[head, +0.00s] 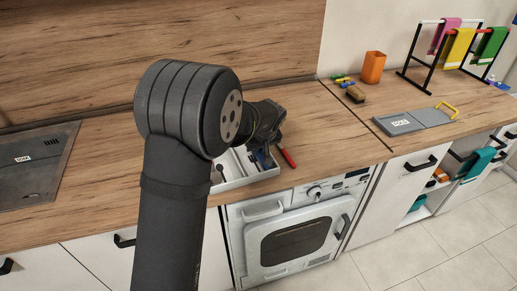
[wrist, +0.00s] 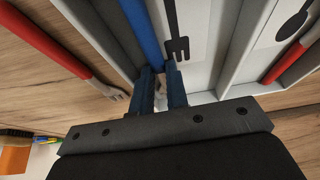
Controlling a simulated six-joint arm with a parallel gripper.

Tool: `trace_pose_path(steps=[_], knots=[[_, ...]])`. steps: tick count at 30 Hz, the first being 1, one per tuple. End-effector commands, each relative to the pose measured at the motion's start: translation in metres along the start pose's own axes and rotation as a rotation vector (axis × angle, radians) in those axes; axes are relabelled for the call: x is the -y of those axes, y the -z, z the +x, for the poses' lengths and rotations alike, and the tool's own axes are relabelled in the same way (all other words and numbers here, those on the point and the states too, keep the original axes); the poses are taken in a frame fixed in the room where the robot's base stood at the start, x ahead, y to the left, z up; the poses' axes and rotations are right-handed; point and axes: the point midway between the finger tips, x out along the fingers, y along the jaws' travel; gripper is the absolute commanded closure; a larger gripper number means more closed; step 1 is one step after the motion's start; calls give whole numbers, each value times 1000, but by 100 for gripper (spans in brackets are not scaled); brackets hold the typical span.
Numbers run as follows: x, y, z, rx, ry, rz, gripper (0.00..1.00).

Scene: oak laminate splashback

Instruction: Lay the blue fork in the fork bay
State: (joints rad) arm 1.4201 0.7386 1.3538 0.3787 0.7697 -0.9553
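The white cutlery tray (head: 235,183) stands on the counter above the oven, partly hidden by my arm. In the wrist view, a blue handle (wrist: 143,32), seemingly the blue fork, runs from the top edge down to my fingertips. My gripper (wrist: 159,70) appears closed about its near end. The fork's tines are not visible. A dark fork picture (wrist: 178,45) marks the pale bay floor just right of the handle. The handle runs along that bay's left side; whether it touches the floor cannot be told. In the head view, my gripper (head: 262,150) is dark over the tray's far right part.
A red fork (wrist: 65,52) lies on the counter left of the tray in the wrist view. A red utensil (wrist: 296,55) lies on the right. An orange cup (head: 373,67), brush (head: 355,93), grey board (head: 412,121) and cloth rack (head: 455,45) stand farther right.

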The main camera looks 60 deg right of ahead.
Motion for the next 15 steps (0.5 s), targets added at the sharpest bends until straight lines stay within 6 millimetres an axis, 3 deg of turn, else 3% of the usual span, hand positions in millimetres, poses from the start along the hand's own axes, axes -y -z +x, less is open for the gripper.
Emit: trace_pose_path(steps=[1,3,4,11,15], knots=[[1,-1,2,3,2,1,77],[1,-2,2,3,3,1,63],[1,-2,2,4,3,1,61],[1,-3,2,5,3,1,61],[0,-2,-9,4,2,1,61]])
